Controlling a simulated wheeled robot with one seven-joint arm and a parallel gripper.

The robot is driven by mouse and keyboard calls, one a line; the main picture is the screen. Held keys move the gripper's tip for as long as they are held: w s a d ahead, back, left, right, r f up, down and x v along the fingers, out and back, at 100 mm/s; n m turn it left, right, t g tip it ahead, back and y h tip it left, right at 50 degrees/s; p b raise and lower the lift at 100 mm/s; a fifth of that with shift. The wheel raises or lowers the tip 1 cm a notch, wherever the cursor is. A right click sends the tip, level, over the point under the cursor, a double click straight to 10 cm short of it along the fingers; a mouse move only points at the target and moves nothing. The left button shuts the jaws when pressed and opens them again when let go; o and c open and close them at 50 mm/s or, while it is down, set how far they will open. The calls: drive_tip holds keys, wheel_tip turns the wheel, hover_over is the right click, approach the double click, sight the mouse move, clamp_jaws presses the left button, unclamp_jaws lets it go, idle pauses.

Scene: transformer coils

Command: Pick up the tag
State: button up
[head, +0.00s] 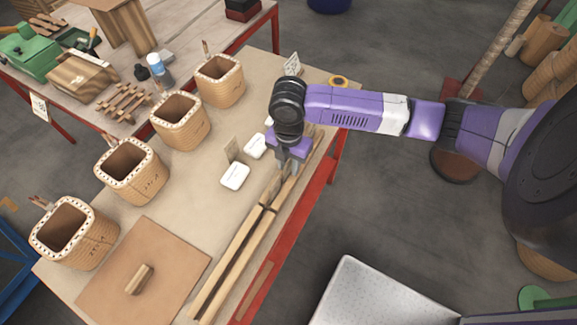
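Several white rounded tags lie in a row on the workbench (203,208) in the head view. The nearest tag (235,176) is fully visible, with a faint line of writing. A second tag (255,146) lies behind it, just left of my gripper. A third white piece (270,121) is mostly hidden by my arm. My gripper (278,184) points down over the wooden strips, to the right of the tags and apart from the nearest one. Its fingers are small and dark here, and I cannot see whether they are apart or hold anything.
Several wooden coils (130,172) stand in a row along the left. Long wooden strips (233,258) run along the right edge. A brown board (130,290) with a wooden block (139,279) lies in front.

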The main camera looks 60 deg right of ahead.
clamp_jaws()
idle(0.4)
